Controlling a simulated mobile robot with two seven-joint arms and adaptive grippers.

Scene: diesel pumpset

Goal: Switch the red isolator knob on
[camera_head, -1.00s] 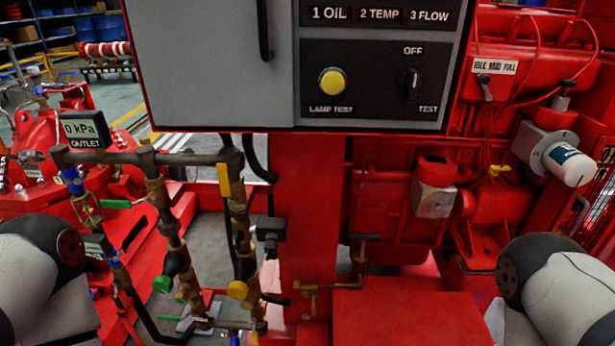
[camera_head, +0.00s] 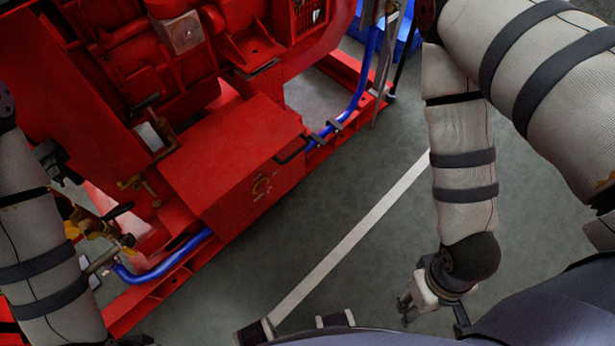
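I cannot make out the red isolator knob in the head view. A red box (camera_head: 235,160) with a faint yellow marking on its front and a dark handle stands low on the red skid. My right gripper (camera_head: 408,310) hangs low at the lower right, over the grey floor and well apart from the red box. It is small and partly hidden, so its finger opening is unclear. My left arm comes down the left edge, and its gripper is not in view.
Red machinery (camera_head: 150,60) fills the upper left. A blue pipe (camera_head: 165,268) runs along the skid, beside brass valves and pipework (camera_head: 95,225). A white line (camera_head: 350,238) crosses the grey floor, which is clear right of the skid.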

